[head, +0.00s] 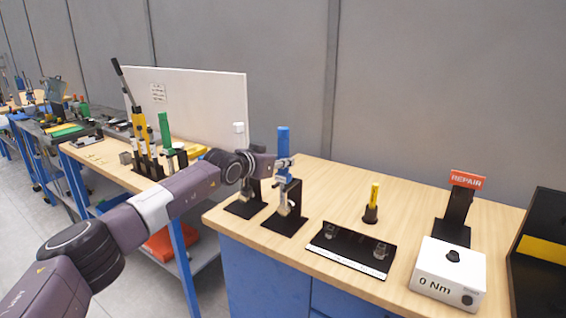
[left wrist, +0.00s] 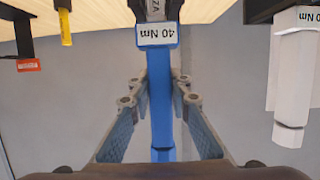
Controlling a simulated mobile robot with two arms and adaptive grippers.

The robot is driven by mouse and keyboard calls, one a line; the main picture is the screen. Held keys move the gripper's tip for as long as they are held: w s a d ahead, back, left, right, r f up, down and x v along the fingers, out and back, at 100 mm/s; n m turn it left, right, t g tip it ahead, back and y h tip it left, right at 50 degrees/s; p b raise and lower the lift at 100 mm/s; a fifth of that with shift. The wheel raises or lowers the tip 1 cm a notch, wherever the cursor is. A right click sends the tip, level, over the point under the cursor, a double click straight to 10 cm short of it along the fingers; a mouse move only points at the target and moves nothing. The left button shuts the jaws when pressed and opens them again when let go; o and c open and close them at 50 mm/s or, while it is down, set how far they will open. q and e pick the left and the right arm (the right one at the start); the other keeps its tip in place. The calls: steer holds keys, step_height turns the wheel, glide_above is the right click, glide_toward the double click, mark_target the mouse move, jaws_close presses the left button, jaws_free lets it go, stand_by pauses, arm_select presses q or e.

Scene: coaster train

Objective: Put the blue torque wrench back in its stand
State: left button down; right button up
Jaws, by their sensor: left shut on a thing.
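The blue torque wrench (head: 283,138) is upright at its black stand (head: 287,222) on the wooden bench. My left gripper (head: 284,163) is shut around its blue handle, below the top end. In the left wrist view, which looks upside down, the two fingers (left wrist: 160,95) flank the blue handle (left wrist: 161,125), with a 40 Nm label beside the black bracket. The wrench's lower end is in front of or inside the stand; I cannot tell whether it is fully seated. My right gripper is not in view.
A second stand (head: 243,207) with a white-handled wrench (left wrist: 292,85) is close beside it. A black tray (head: 350,250), a yellow tool (head: 374,194), a REPAIR stand (head: 457,205) and a white 0 Nm box (head: 448,272) are to the right.

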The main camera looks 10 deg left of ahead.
arm_select(q)
steer(key=shift+f+b, duration=0.6)
steer(key=shift+b, duration=0.2)
stand_by(0.8)
